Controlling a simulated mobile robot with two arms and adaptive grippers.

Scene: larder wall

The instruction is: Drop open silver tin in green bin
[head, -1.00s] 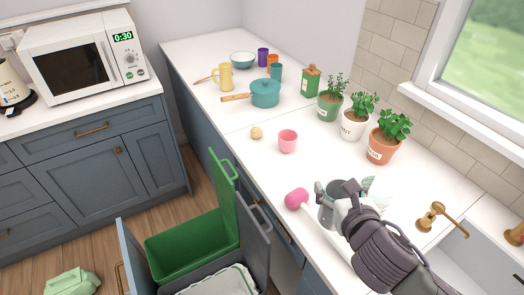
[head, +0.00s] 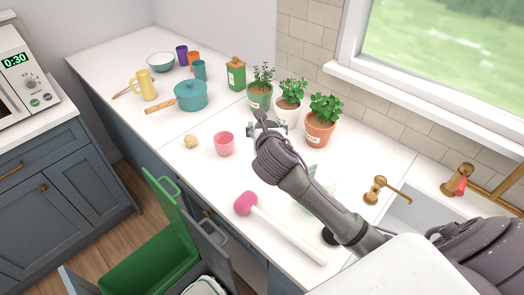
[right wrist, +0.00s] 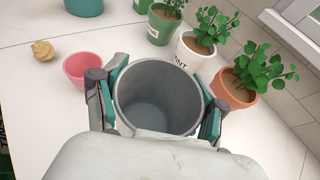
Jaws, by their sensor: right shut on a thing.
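The open silver tin (right wrist: 158,92) shows in the right wrist view, its wide mouth facing the camera and its inside empty. My right gripper (right wrist: 157,100) is shut on it, one teal-padded finger on each side. In the head view my right gripper (head: 266,128) is over the counter between the pink cup and the potted herbs, and it mostly hides the tin. I cannot tell whether the tin touches the counter. The green bin (head: 150,262) stands low at the left in a pulled-out cabinet, its lid (head: 168,205) raised. My left gripper is out of view.
A pink cup (head: 224,145) stands close left of the gripper, with a small beige lump (head: 191,141) beyond. Potted herbs (head: 321,128) line the wall. A pink-headed mallet (head: 246,204) lies near the counter edge. A grey bin (head: 213,250) adjoins the green one.

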